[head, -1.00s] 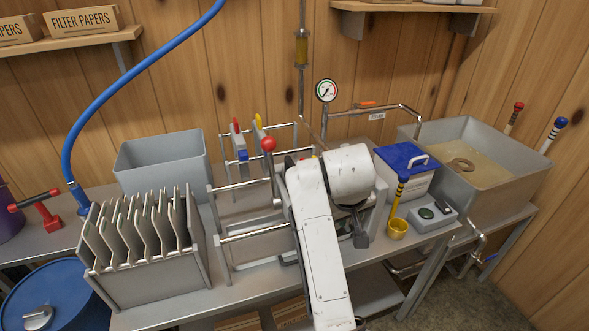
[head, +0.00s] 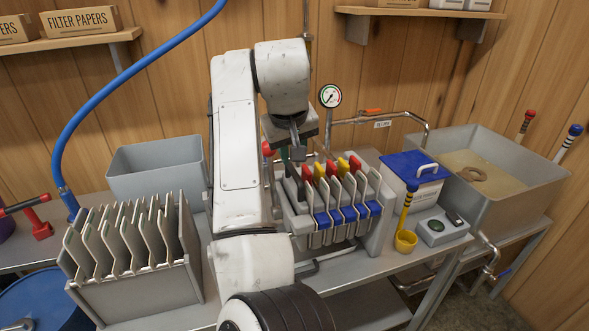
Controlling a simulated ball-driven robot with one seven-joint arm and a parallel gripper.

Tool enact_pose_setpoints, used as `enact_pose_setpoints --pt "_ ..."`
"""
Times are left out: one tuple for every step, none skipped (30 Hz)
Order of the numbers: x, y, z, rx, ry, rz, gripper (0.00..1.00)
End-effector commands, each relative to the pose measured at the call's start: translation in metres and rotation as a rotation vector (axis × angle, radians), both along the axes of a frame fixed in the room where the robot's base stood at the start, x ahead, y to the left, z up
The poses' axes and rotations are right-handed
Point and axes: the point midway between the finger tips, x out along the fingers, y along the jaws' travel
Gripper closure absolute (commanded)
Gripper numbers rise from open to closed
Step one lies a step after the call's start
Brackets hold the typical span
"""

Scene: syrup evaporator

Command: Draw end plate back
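The filter press (head: 384,222) stands on the metal bench in the head view. Its row of grey plates (head: 322,238) has red and yellow tabs on top and blue ones lower down. A pale upright piece, perhaps the end plate (head: 289,207), stands at the left end of the row, partly behind my arm. A red ball knob (head: 267,149) shows beside my arm, its lever mostly hidden. My gripper (head: 297,152) hangs over the left end of the row. I cannot tell whether it touches anything, and its finger opening is not clear.
A rack of grey plates (head: 185,284) stands at front left, with a grey tub (head: 150,168) behind it. A blue hose (head: 93,101) arches at left.

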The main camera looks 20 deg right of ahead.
Motion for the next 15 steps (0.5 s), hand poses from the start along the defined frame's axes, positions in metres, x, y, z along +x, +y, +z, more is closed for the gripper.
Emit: enact_pose_setpoints --pt "0.003 -0.002 -0.009 -0.001 0.003 0.000 0.73" --pt "0.005 -0.003 -0.015 -0.002 0.004 0.001 0.73" --pt "0.008 -0.005 -0.022 -0.001 0.004 0.000 0.73" --pt "0.010 -0.006 -0.026 -0.001 0.004 0.000 0.73" --pt "0.012 -0.007 -0.031 -0.001 0.003 0.000 0.73" --pt "0.015 -0.008 -0.037 -0.001 0.003 0.000 0.73" --pt "0.017 -0.009 -0.041 -0.001 0.002 -0.001 0.73" --pt "0.018 -0.009 -0.046 0.000 0.003 -0.001 0.73" --pt "0.021 -0.010 -0.050 -0.001 0.002 -0.001 0.73" --pt "0.022 -0.011 -0.053 -0.001 0.002 -0.001 0.73" --pt "0.023 -0.012 -0.057 -0.001 0.002 -0.001 0.73" --pt "0.025 -0.012 -0.060 -0.001 0.001 -0.001 0.73" --pt "0.026 -0.013 -0.062 -0.001 0.001 -0.001 0.73" --pt "0.027 -0.013 -0.064 -0.001 0.001 -0.001 0.73" --pt "0.027 -0.014 -0.066 -0.001 0.001 -0.001 0.73"
